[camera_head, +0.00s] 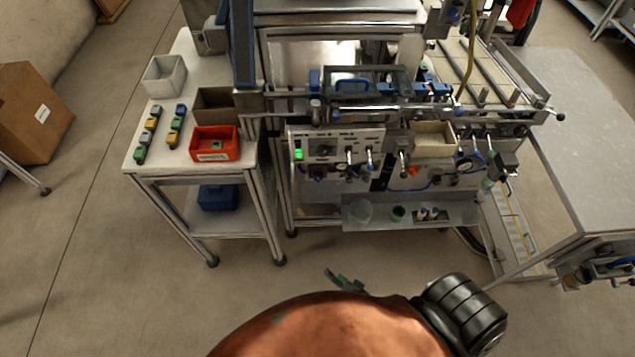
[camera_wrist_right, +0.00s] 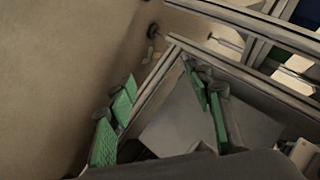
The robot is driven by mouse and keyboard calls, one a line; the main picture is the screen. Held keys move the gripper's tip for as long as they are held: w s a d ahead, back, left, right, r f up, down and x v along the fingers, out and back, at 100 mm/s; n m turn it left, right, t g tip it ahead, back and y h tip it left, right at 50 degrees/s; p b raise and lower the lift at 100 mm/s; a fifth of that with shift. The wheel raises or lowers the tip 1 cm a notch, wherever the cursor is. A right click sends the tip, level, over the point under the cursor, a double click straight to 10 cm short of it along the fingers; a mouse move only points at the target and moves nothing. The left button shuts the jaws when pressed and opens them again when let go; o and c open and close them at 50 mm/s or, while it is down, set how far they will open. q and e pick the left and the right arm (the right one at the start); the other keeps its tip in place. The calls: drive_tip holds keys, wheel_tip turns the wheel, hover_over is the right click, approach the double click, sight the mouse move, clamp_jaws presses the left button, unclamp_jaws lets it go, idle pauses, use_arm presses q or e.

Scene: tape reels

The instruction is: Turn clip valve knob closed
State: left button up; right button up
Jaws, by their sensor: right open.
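A machine front panel (camera_head: 335,146) with a green lit display carries several metal valve handles or knobs. Two small upright ones (camera_head: 360,157) are on the panel, and a larger grey one (camera_head: 403,160) is to their right. I cannot tell which is the clip valve knob or how it is turned. My left gripper is not in view.
A shelf (camera_head: 450,213) with a clear cup and small containers juts out under the panel. A white table (camera_head: 150,163) at left holds a red bin (camera_head: 214,143), a white bin and several small blocks. A grey table (camera_head: 575,120) stands at right. Open floor lies in front.

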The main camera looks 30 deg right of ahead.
drive_tip(key=w+d+r+m+t+h+b, duration=0.25)
drive_tip(key=w+r+m+t, duration=0.25)
drive_tip(key=w+r+m, duration=0.75)
drive_tip(key=m+h+b, duration=0.2)
drive_tip(key=m+h, duration=0.5)
drive_tip(key=m, duration=0.9)
approach(318, 181)
drive_tip(key=x, duration=0.2)
drive_tip(key=shift+m, duration=0.25)
drive_tip(key=b+x, duration=0.1)
drive_tip(key=x, duration=0.5)
drive_tip(key=shift+x, duration=0.8)
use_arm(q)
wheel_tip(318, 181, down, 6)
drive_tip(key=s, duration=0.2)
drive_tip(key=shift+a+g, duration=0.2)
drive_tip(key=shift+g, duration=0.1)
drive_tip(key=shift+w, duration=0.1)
use_arm(e)
drive_tip(key=shift+c, duration=0.3)
drive_tip(key=c, duration=1.1)
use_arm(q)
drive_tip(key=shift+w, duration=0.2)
use_arm(e)
drive_tip(key=shift+r, duration=0.1)
